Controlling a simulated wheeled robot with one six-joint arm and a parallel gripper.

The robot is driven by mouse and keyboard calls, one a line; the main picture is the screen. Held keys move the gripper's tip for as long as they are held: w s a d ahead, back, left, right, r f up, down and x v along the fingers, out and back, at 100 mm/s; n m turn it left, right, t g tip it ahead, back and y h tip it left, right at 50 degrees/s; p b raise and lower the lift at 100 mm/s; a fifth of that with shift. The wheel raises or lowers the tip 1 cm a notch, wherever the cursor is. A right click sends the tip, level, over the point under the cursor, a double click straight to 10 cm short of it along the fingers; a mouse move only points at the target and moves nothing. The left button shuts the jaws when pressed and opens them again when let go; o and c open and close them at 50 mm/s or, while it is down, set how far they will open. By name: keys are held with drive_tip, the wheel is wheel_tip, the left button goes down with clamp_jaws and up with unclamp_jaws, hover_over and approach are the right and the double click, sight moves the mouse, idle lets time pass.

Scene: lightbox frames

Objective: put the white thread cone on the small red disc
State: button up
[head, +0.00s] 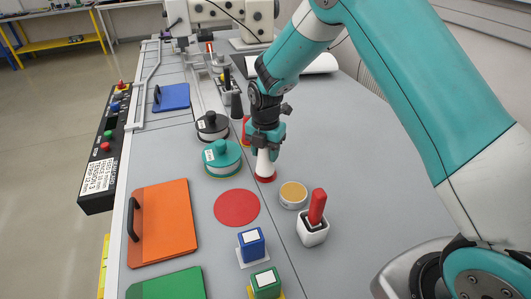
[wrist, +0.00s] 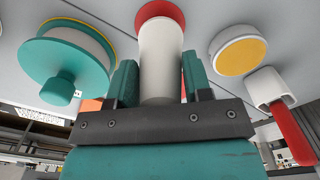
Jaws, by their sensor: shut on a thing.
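The white thread cone (head: 263,163) is upright between the fingers of my gripper (head: 266,142). In the wrist view the cone (wrist: 160,60) runs out from between the two teal fingers of my gripper (wrist: 160,88), which is shut on it. The small red disc (head: 266,179) shows around the cone's lower end in the head view. The disc also shows around the cone's far end in the wrist view (wrist: 161,8). The cone's lower end is at the disc, and I cannot tell whether it touches. My gripper hides the cone's top in the head view.
A larger red disc (head: 237,207) lies flat nearer the front. A teal spool (head: 222,155) stands left of the cone. A yellow-topped round tin (head: 293,194) and a white holder (head: 312,233) with a red handle (head: 317,206) stand close at front right. The right tabletop is clear.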

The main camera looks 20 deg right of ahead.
drive_tip(key=shift+f, duration=0.95)
drive_tip(key=o, duration=1)
drive_tip(key=shift+f, duration=0.1)
